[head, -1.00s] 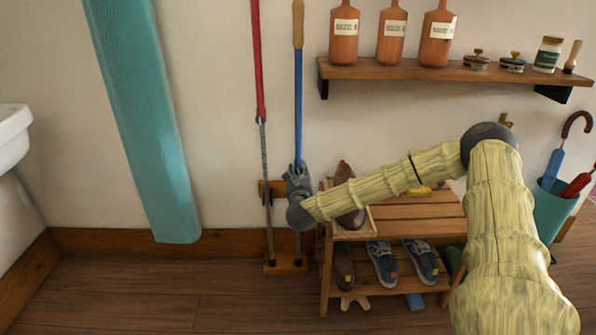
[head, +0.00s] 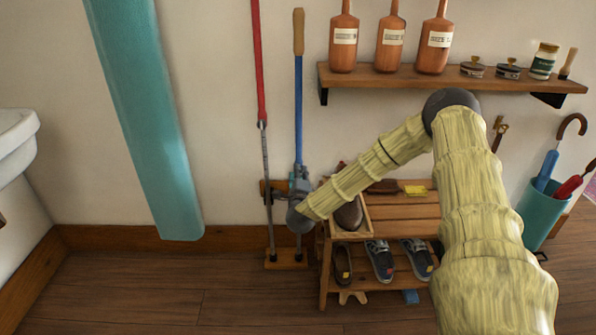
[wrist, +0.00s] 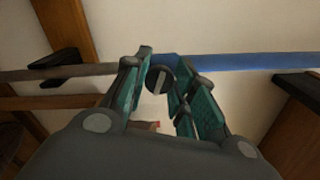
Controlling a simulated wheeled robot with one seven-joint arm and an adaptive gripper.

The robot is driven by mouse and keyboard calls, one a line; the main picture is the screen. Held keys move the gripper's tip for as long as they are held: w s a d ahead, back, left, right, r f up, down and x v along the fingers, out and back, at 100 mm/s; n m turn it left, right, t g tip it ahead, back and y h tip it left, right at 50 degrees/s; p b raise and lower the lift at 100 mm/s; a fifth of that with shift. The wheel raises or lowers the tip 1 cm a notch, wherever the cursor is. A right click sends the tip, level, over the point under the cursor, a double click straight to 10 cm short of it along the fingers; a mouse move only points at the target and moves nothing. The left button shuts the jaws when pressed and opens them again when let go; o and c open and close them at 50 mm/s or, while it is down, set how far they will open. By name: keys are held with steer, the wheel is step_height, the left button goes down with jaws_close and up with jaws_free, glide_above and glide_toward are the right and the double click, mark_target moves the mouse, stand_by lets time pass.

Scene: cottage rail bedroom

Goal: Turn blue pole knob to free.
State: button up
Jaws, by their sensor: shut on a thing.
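The blue pole (head: 298,100) stands upright against the wall, with a cork-coloured grip on top. In the wrist view the blue pole (wrist: 245,62) runs across the picture and meets a greyish lower section at left. Its dark round knob (wrist: 159,80), with a pale slanting line across its face, sits between the teal finger pads. My gripper (wrist: 162,72) is shut on this knob. In the head view my gripper (head: 299,187) is at the pole's lower part and hides the knob. I cannot read any marking on the knob.
A red pole (head: 260,75) stands close on the left, beside a wooden wall block (head: 268,188). A wooden shoe rack (head: 405,212) stands close on the right. A shelf (head: 450,78) with bottles hangs above. The floor (head: 150,290) at front left is clear.

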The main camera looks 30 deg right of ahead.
steer(key=shift+n+p, duration=1)
steer(key=shift+n, duration=1)
steer(key=shift+f, duration=0.1)
steer(key=o, duration=1)
steer(key=shift+a, duration=0.1)
steer(key=v, duration=1.2)
